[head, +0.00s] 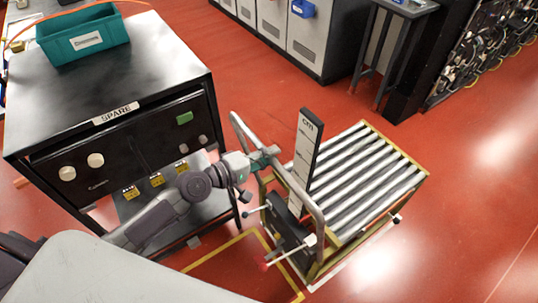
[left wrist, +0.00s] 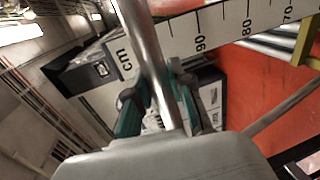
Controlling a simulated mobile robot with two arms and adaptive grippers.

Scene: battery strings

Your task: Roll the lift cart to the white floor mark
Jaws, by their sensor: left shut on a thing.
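The lift cart (head: 375,180) has a roller top with a yellowish frame, an upright cm scale (head: 305,160) and a bent metal push handle (head: 312,205). My left gripper (head: 266,158) is shut on the handle near its upper left part. In the left wrist view the gripper (left wrist: 160,105) has its two fingers on either side of the metal tube (left wrist: 148,55). A white strip (head: 355,255) shows on the floor along the cart's lower right side; the cart hides part of that area. My right gripper is not in view.
A black SPARE cabinet (head: 160,105) with a teal bin (head: 83,38) stands close to the cart's left. A yellow floor outline (head: 225,250) lies between them. Grey cabinets (head: 290,35) and a dark rack (head: 465,60) stand behind. Red floor is clear to the right.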

